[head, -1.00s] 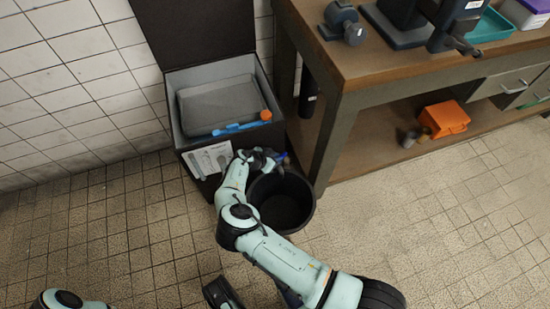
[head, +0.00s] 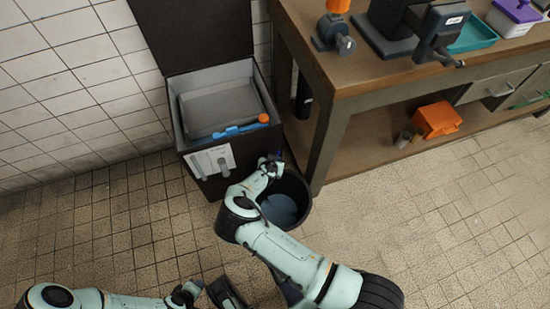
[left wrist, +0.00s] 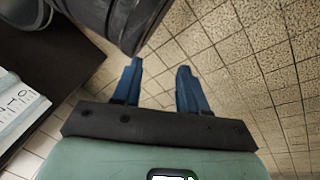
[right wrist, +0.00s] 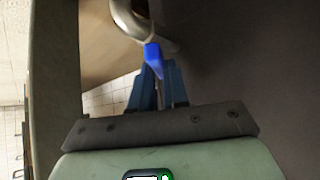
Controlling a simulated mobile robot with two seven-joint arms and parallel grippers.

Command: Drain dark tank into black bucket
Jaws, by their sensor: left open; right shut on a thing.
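The dark tank (head: 228,160) stands against the tiled wall with its lid up; a grey interior and a blue tool with an orange end (head: 240,127) show at its top. The black bucket (head: 307,210) stands on the floor at its front right corner, with a blue-grey surface that looks like liquid inside. My right gripper (head: 270,165) is at the tank's front, above the bucket's rim. In the right wrist view its fingers (right wrist: 158,72) are shut on a blue handle (right wrist: 152,55) beside a curved metal pipe (right wrist: 128,18). My left gripper (head: 190,290) is open and empty, low; its fingers (left wrist: 160,75) are apart.
A wooden workbench (head: 345,70) stands right of the tank, its leg close to the bucket. An orange box (head: 437,118) sits on its lower shelf. The tiled floor at left and right is clear. My right arm covers part of the bucket.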

